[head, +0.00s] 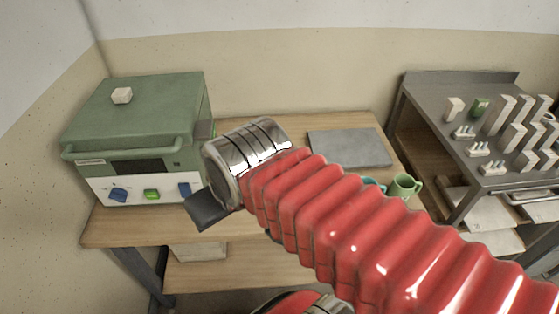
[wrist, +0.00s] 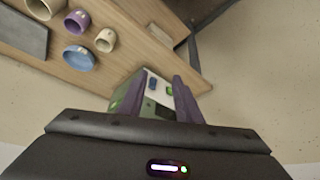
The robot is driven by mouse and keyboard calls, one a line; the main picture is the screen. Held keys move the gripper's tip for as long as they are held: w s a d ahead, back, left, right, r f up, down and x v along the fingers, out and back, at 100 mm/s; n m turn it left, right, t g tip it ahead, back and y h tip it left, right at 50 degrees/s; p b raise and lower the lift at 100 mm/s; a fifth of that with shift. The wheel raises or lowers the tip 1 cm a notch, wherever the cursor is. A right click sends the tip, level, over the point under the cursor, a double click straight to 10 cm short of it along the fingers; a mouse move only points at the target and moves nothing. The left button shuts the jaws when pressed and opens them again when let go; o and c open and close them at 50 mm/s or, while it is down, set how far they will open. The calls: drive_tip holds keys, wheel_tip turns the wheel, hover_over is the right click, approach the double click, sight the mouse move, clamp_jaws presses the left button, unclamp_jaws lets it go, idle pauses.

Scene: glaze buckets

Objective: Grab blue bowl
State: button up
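The blue bowl (wrist: 79,57) sits on the wooden table at the upper left of the wrist view, clear of my fingers. I cannot make it out in the head view, where my red arm covers part of the table. My gripper (wrist: 158,80) shows two purple fingers standing apart in the wrist view, with no object held between them. In the head view my gripper (head: 206,209) is a dark shape in front of the kiln, largely hidden behind the silver cuff.
A green kiln (head: 145,115) stands on the left of the wooden table (head: 245,257). A grey slab (head: 350,148) lies at the back. A green mug (head: 405,186) is near the right edge. A purple mug (wrist: 76,20) and cream mug (wrist: 105,40) are beside the bowl. A metal cart (head: 470,150) stands right.

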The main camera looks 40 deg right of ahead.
drive_tip(key=shift+o, duration=0.2)
drive_tip(key=shift+o, duration=1.2)
drive_tip(key=shift+w, duration=0.15)
drive_tip(key=w+d+f+m+y, duration=0.3)
drive_tip(key=w+d+m, duration=0.3)
drive_tip(key=w+m, duration=0.3)
drive_tip(key=w+d+f+m+y, duration=0.2)
drive_tip(key=w+d+f+m, duration=0.1)
drive_tip(key=w+d+m, duration=0.65)
drive_tip(key=d+f+m+t, duration=0.2)
drive_tip(key=d+f+m, duration=0.2)
drive_tip(key=d+m, duration=0.2)
drive_tip(key=w+d+f+m+t+h, duration=0.1)
drive_tip(key=d+f+m+t, duration=0.1)
drive_tip(key=d+m, duration=0.4)
drive_tip(key=d+f+m+t+h, duration=0.1)
drive_tip(key=d+f+m, duration=0.4)
drive_tip(key=d, duration=0.9)
drive_tip(key=shift+w+f+m+t, duration=0.2)
drive_tip(key=shift+f+m+t, duration=0.15)
drive_tip(key=shift+m+t, duration=0.55)
drive_tip(key=shift+a, duration=0.1)
